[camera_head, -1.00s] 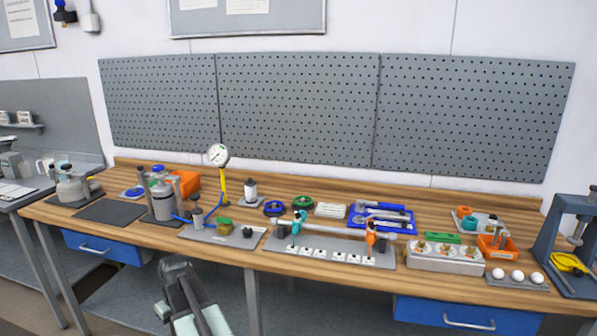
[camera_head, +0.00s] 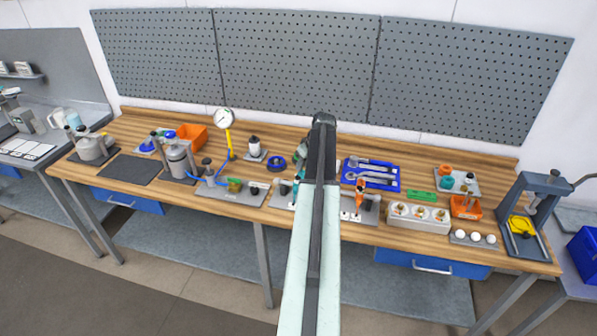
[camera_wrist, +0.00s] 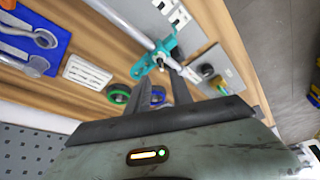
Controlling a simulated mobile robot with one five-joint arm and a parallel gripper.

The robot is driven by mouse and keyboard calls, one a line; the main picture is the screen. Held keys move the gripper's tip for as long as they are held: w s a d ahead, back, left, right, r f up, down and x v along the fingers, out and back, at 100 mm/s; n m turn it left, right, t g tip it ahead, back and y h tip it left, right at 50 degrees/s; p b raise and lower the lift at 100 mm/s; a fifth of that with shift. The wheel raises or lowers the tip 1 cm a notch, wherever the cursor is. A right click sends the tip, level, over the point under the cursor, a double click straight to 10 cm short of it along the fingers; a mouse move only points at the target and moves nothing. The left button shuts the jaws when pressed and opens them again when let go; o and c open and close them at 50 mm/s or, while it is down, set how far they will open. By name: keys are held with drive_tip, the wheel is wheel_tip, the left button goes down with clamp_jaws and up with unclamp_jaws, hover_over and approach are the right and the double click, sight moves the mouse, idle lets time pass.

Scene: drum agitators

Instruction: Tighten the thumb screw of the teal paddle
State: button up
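The teal paddle (camera_wrist: 158,54) shows in the wrist view, clamped around a long pale rod (camera_wrist: 128,22), just beyond my fingertips. In the head view only a sliver of the teal paddle (camera_head: 301,153) shows beside my arm, which hides most of the rod and its plate. My gripper (camera_wrist: 160,90) has its two dark fingers apart, with nothing seen between them; the paddle lies beyond them, apparently not gripped. I cannot make out the thumb screw clearly. An orange paddle (camera_head: 361,187) stands to the right of my arm.
A blue tray of wrenches (camera_head: 371,174) and a white socket block (camera_head: 418,217) stand right of my arm. A pressure gauge (camera_head: 224,120) on a yellow stem stands to the left. In the wrist view, green and blue rings (camera_wrist: 119,93) lie close to the fingers.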

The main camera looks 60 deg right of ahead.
sight(297, 177)
drive_tip(key=b+x, duration=0.6)
drive_tip(key=x, duration=0.1)
drive_tip(key=shift+w+f, duration=0.1)
drive_tip(key=shift+f, duration=0.2)
drive_tip(key=shift+r, duration=0.15)
clamp_jaws()
